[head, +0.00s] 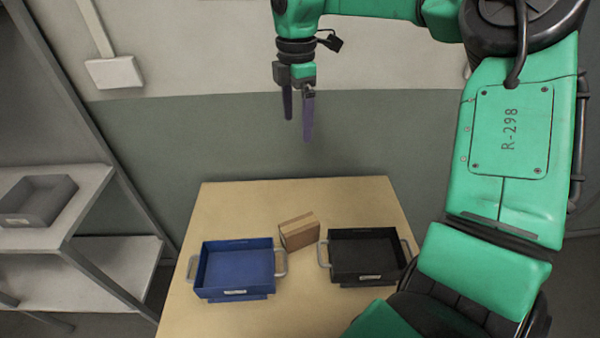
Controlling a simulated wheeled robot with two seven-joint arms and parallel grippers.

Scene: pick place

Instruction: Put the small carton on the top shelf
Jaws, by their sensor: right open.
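The small carton (299,231) is a brown box on the wooden table (335,195), between a blue tray and a black tray. My right gripper (298,125) is open and empty, pointing down, high above the table and the carton. The shelf unit stands at the left; its upper visible board (40,238) carries a grey tray, and a lower board (115,265) is below it. Any board higher up is not clearly in view. My left gripper is not in view.
The blue tray (237,268) with side handles sits left of the carton, and the black tray (365,258) sits right of it. A grey tray (38,200) sits on the shelf. A slanting shelf post (95,130) stands near the table. The table's back strip is clear.

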